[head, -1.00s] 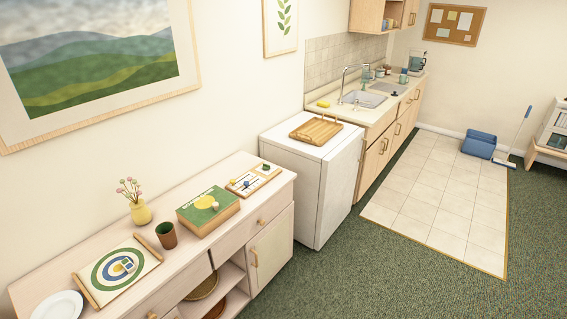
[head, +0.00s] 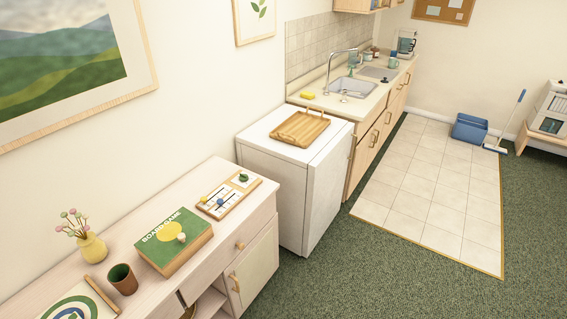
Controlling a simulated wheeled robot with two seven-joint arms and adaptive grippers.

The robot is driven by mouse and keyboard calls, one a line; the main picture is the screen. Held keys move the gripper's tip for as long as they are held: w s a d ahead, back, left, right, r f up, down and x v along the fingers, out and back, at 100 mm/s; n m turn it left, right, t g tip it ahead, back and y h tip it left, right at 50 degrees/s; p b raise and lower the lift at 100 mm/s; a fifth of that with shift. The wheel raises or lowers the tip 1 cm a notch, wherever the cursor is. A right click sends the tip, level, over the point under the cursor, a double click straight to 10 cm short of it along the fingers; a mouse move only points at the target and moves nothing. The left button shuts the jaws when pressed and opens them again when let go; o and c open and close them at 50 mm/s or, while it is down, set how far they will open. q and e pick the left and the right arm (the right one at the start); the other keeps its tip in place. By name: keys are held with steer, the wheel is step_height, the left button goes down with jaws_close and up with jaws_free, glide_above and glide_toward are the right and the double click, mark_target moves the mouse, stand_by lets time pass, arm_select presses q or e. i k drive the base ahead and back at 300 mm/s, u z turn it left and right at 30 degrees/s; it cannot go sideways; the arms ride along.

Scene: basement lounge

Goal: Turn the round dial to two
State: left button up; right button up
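A small wooden board (head: 213,208) lies near the right end of the sideboard top. It has a white face with slots, a blue knob (head: 220,202) and a yellow knob (head: 205,199). A round dark green knob (head: 243,178) sits at its far right end and looks like the dial. Any numbers or pointer on it are too small to read. Neither of my grippers is in view.
The pale sideboard (head: 150,210) also bears a green game box (head: 160,255), a brown cup (head: 122,280), a yellow vase (head: 92,248) and a target board (head: 98,298). A white appliance (head: 280,190) with a wooden tray (head: 290,138) stands beyond. Green carpet (head: 400,280) is clear at right.

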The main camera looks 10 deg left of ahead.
mark_target(243, 177)
steer(key=z, duration=0.1)
steer(key=i, duration=0.9)
steer(key=u, duration=0.65)
steer(key=i, duration=0.8)
steer(key=u, duration=0.95)
steer(key=i, duration=0.2)
steer(key=u, duration=0.15)
